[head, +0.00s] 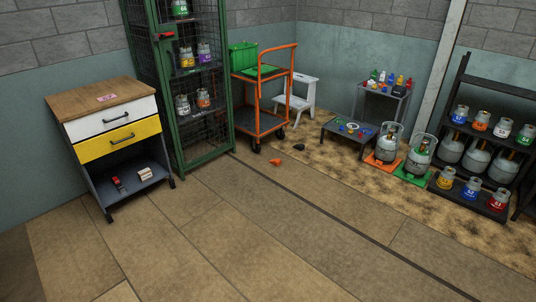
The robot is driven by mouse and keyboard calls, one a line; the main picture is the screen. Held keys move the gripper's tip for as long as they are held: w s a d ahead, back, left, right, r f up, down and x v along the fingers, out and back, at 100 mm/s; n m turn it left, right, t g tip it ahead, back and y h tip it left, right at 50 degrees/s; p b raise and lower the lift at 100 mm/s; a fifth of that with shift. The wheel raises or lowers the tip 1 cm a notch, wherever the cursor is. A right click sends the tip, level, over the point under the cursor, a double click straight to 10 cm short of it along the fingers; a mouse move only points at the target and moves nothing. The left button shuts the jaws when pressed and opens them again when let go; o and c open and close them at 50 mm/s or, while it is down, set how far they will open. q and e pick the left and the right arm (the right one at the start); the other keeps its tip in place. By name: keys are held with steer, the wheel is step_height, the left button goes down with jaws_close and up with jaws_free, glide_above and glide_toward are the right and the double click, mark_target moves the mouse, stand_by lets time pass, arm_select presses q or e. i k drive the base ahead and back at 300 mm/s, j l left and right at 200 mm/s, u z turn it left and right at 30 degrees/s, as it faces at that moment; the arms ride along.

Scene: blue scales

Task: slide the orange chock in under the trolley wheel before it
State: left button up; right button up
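The orange chock (276,162) lies on the floor in front of the orange trolley, a little to the right of its nearest wheel and apart from it. The trolley (263,119) has an orange frame and stands beside the green cage. Its near dark wheel (256,149) rests on the floor; another wheel (281,134) shows further right. A dark chock-like piece (299,147) lies to the right of the orange one. Neither of my grippers is in the head view.
A green mesh cage (205,158) with small canisters stands left of the trolley. A cabinet (116,135) with white and yellow drawers stands further left. A white step stool (295,101), a low table (335,139) and gas cylinders (388,146) stand right. The front floor is clear.

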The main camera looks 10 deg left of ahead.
mark_target(276, 162)
steer(key=i, duration=4.35)
